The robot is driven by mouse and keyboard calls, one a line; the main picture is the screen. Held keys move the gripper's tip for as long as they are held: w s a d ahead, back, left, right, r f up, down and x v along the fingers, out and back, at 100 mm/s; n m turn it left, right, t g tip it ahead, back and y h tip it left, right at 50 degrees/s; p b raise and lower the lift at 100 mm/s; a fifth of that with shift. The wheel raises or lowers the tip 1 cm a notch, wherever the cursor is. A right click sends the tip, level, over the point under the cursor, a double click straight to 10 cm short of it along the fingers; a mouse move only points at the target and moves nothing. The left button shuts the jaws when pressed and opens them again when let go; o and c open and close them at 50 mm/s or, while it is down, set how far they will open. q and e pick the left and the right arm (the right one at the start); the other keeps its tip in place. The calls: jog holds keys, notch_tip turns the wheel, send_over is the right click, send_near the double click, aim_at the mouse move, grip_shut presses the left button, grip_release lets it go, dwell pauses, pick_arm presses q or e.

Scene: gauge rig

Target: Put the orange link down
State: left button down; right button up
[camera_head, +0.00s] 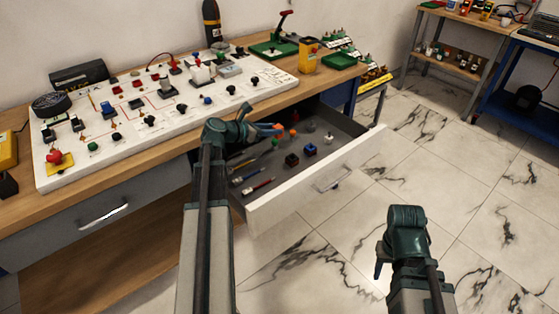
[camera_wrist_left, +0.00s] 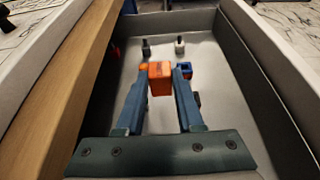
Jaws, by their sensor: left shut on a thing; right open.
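The orange link (camera_wrist_left: 159,78) is a small orange block between the fingertips of my left gripper (camera_wrist_left: 159,88) in the left wrist view. My left gripper is shut on it, over the inside of the open drawer (camera_head: 350,160). In the head view the link (camera_head: 279,129) shows as a small orange spot at the fingertips (camera_head: 276,130); its gap to the drawer floor cannot be told. My right gripper (camera_head: 380,262) is open and empty, low over the floor to the right of the drawer.
The drawer holds a blue block (camera_head: 310,149), a dark red block (camera_head: 292,159), another orange piece (camera_head: 293,132) and several pens or tools (camera_head: 262,186) at the front left. Bare drawer floor lies between them. The white board (camera_head: 160,115) with several switches lies on the bench above.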

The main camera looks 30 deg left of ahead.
pick_arm(q)
jog(key=shift+f+b, duration=3.05)
jog(key=shift+f, duration=0.05)
notch_tip(320, 180, down, 4)
jog(key=b, duration=0.3)
jog(key=shift+r+b, duration=0.15)
jog(key=shift+b, duration=0.2)
jog(key=c, duration=0.5)
grip_release()
jog(key=shift+c, duration=0.2)
